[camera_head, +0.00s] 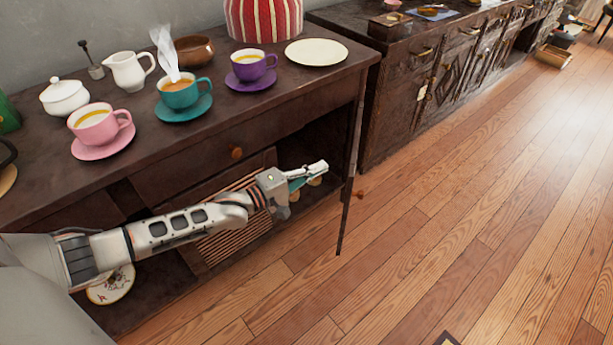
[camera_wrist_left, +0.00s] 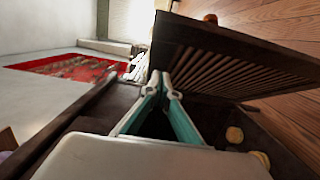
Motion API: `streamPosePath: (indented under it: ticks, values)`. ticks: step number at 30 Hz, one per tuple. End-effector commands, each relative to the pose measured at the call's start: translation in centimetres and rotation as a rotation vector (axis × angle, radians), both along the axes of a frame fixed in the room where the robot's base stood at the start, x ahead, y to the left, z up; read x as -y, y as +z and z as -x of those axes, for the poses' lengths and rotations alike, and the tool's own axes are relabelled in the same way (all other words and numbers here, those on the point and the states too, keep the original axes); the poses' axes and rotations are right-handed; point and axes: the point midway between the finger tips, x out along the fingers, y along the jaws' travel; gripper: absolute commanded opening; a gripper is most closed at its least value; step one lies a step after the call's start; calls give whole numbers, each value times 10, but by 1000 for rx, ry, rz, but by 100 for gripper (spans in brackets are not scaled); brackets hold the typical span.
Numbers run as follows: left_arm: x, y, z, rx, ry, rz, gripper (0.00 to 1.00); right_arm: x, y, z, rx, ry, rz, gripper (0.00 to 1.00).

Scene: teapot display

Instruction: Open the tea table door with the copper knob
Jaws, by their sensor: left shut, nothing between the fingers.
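The tea table (camera_head: 215,125) is dark wood. Its right door (camera_head: 347,205) stands swung open, seen almost edge-on in the head view. The small copper knob (camera_head: 360,194) is on the door's outer side, facing right. In the left wrist view the slatted door (camera_wrist_left: 235,60) fills the upper right, and the knob (camera_wrist_left: 210,18) shows beyond its top edge. My left gripper (camera_head: 320,167) is shut and empty. It is on the inner side of the door, at the open compartment, with its fingertips (camera_wrist_left: 166,82) close to the door; contact cannot be told. My right gripper is not in view.
Cups, saucers, a creamer (camera_head: 128,71) and a white plate (camera_head: 316,52) stand on the tabletop above my arm. A slatted panel (camera_head: 222,245) is behind my forearm. Round yellowish items (camera_wrist_left: 234,134) sit in the compartment. The floor (camera_head: 450,220) to the right is clear.

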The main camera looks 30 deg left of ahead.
Motion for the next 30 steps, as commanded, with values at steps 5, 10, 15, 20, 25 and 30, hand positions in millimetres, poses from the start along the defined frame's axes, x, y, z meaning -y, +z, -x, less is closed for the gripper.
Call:
streamPosePath:
  ticks: [5,10,15,20,25,30]
  values:
    - [22,-5,-18,-5,-1,5,0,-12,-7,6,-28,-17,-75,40]
    - [38,-3,-25,-3,0,2,0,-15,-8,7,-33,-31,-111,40]
    - [45,-1,-27,-2,1,1,0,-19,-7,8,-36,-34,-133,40]
    - [45,0,-28,0,1,0,0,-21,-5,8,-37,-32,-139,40]
    - [45,0,-28,0,1,0,0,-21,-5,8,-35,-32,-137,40]
    - [46,1,-27,0,10,1,0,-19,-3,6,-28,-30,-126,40]
